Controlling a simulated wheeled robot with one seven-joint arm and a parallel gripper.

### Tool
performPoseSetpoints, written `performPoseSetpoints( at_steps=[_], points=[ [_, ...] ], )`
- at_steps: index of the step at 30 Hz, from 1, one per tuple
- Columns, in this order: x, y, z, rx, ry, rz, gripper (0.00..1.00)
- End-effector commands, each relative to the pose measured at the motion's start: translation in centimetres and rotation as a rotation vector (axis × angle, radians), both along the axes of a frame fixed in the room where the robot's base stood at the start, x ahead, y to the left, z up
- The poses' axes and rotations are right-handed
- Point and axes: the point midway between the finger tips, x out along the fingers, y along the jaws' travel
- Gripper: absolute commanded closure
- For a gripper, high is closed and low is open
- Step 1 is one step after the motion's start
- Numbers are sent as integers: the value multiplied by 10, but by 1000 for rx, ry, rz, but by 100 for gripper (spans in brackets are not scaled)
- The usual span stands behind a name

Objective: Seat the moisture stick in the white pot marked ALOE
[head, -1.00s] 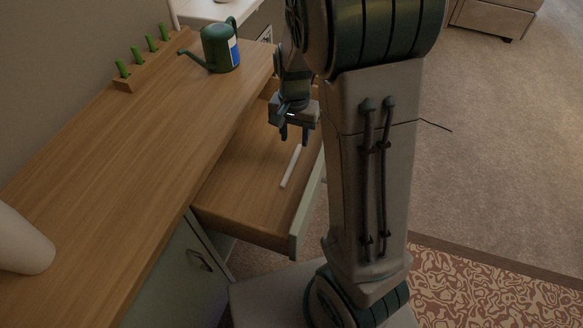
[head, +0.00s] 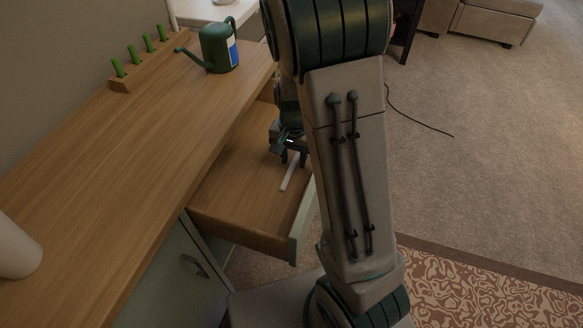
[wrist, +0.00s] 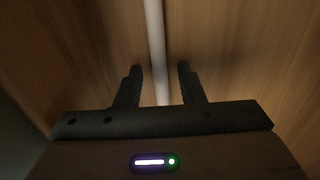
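A thin white stick (head: 290,176), which looks like the moisture stick, lies on the floor of the open drawer (head: 238,205). It also shows in the wrist view (wrist: 155,50), running lengthwise between my fingers. My gripper (head: 293,158) is low over the stick's far end inside the drawer. In the wrist view my gripper (wrist: 160,72) is open, with a finger on each side of the stick and a gap on both sides. A white rounded object (head: 18,248) is cut off at the left edge of the counter; no ALOE mark shows on it.
The wooden counter (head: 130,160) is mostly clear. A green watering can (head: 217,48) and a wooden rack (head: 140,72) with several green pegs stand at its far end. The drawer's front panel (head: 301,222) and side walls surround the stick.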

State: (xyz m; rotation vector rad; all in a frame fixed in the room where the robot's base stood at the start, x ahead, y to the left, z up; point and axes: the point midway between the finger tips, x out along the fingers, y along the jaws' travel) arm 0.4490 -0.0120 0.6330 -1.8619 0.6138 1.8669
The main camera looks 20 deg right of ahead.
Motion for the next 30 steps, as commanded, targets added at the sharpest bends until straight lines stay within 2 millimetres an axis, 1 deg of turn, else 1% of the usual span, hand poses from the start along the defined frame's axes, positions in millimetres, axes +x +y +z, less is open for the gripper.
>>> performPoseSetpoints(
  at_steps=[1,2,3,11,14,17,25,30],
  points=[
    [0,0,0,0,0,0,80],
    [0,0,0,0,0,0,88],
    [0,0,0,0,0,0,100],
    [0,0,0,0,0,0,100],
    [0,0,4,0,-1,0,100],
    [1,0,17,1,-2,0,100],
    [1,0,72,1,-4,1,100],
    [0,0,94,0,-3,0,100]
  ],
)
